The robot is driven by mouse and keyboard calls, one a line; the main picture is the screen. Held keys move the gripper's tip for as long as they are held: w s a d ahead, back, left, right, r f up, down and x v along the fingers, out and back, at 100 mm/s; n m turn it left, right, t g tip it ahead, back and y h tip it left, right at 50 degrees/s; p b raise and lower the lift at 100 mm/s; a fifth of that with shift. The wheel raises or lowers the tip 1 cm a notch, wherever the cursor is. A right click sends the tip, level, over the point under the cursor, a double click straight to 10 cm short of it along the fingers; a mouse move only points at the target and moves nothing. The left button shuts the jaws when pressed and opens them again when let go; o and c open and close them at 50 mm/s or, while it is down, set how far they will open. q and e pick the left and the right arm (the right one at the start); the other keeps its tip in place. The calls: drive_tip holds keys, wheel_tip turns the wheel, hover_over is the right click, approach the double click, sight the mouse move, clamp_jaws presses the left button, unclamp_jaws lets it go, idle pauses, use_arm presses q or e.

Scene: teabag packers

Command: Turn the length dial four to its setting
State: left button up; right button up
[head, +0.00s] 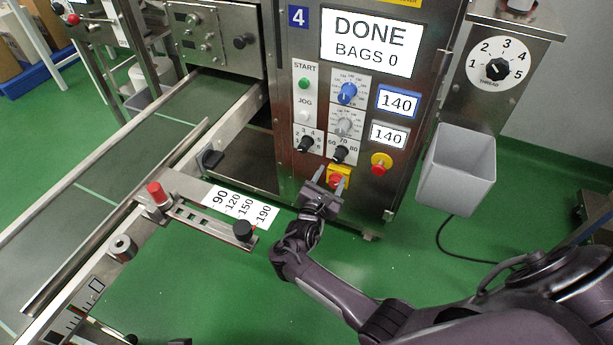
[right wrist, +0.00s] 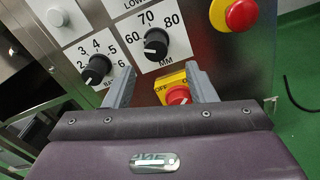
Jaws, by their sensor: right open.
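The length dial (head: 339,155) is a black knob on the front of machine 4, under the figures 60, 70 and 80. In the right wrist view the dial (right wrist: 155,43) has "MM" under it; its pale mark seems to lie on the left side, toward 60, but is small. My right gripper (head: 333,174) is open and empty, just below the dial. In the right wrist view its fingers (right wrist: 160,70) stand apart, either side of a red switch on a yellow plate (right wrist: 174,86), with the dial beyond them. My left gripper is not in view.
A black bag dial (head: 306,144) sits left of the length dial. A red emergency button (head: 381,164) sits right. Blue (head: 347,93) and grey knobs (head: 345,126) are above. The screen (head: 370,44) reads "DONE BAGS 0". A grey bin (head: 457,168) hangs at right. A conveyor (head: 110,190) runs left.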

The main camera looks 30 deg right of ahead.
sight(337, 160)
drive_tip(key=x, duration=0.2)
drive_tip(key=b+x, duration=0.1)
drive_tip(key=x, duration=0.1)
drive_tip(key=b+x, duration=0.1)
drive_tip(key=x, duration=0.2)
drive_tip(key=shift+w+a+r, duration=0.15)
drive_tip(key=shift+a+r, duration=0.05)
drive_tip(key=shift+r, duration=0.15)
drive_tip(key=shift+w+d, duration=0.3)
drive_tip(key=shift+d, duration=0.05)
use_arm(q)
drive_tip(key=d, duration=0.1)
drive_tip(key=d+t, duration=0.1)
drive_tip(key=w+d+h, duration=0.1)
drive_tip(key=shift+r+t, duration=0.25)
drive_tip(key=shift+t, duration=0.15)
use_arm(e)
drive_tip(key=shift+c, duration=0.3)
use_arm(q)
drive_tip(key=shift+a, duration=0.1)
use_arm(e)
drive_tip(key=c, duration=0.9)
